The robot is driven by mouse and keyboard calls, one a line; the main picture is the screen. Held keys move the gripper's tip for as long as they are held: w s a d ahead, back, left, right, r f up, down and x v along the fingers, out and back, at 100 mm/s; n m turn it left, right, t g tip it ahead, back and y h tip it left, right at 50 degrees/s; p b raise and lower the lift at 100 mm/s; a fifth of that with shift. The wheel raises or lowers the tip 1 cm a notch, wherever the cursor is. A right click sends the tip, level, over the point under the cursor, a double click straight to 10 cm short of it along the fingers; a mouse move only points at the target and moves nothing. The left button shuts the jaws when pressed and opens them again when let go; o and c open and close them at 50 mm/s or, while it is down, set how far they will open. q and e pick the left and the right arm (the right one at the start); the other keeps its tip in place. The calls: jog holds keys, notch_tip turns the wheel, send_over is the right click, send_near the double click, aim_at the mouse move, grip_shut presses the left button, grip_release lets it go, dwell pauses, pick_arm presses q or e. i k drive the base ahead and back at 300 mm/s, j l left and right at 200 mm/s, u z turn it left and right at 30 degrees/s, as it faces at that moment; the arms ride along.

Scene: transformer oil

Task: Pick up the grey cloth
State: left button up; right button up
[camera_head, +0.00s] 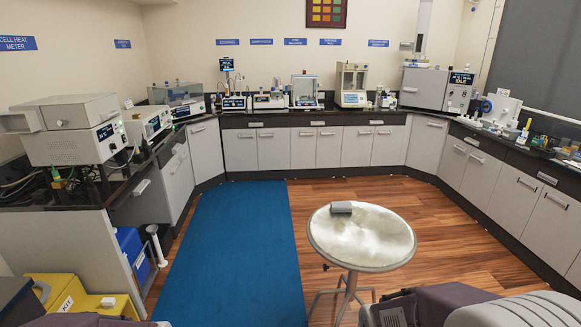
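A small grey object (341,208), which looks like a folded or rolled cloth, lies on the far part of a round metal-topped stool (362,245). The stool stands on the wooden floor in front of me, right of the blue mat. Nothing touches the grey object apart from the stool top. Parts of my own arms show at the bottom edge, at the lower right and lower left. No fingertips of either gripper can be seen.
A blue mat (240,250) covers the floor left of the stool. Counters with grey cabinets (315,148) and lab instruments line the walls. A yellow kit box (75,295) and a blue box (135,255) sit at the lower left. Open wooden floor (450,225) surrounds the stool.

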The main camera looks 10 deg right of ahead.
aim_at(340, 206)
jog(key=i+z, duration=0.15)
jog(key=i, duration=0.4)
jog(key=i+j+z, duration=0.15)
jog(key=i, duration=0.45)
jog(key=i+j+z, duration=0.15)
jog(key=i, duration=0.4)
jog(key=i+j+z, duration=0.2)
jog(key=i+j, duration=0.15)
jog(key=i, duration=0.2)
jog(key=i+j+z, duration=0.15)
jog(key=i+j, duration=0.15)
jog(key=i, duration=0.2)
